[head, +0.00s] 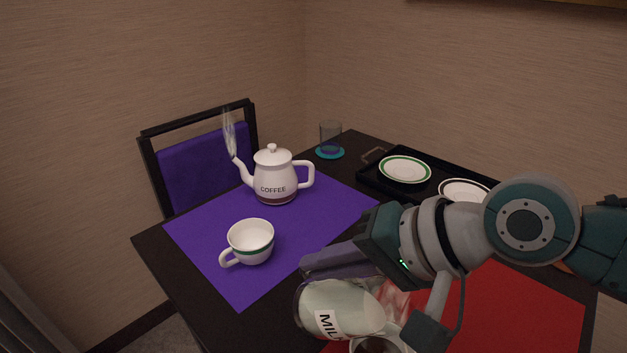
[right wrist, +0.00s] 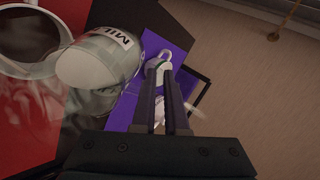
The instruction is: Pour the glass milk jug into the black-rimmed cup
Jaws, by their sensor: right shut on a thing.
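The glass milk jug (head: 338,306) is tilted at the bottom of the head view, milk and a MILK label showing through its side. It also shows in the right wrist view (right wrist: 92,62). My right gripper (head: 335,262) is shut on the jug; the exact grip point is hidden. A white cup (head: 403,340) with dark drink in it stands right beside the jug, cut off by the head view's bottom edge. The right wrist view shows this cup (right wrist: 55,22) at upper left, partly covered by the jug. I cannot make out a milk stream. My left gripper is out of view.
A coffee pot (head: 275,182) and a green-banded cup (head: 251,243) stand on the purple mat (head: 205,235). A glass (head: 330,138) on a teal coaster and a black tray (head: 372,178) with plates are at the back. The cup with dark drink is at the red mat (head: 520,305).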

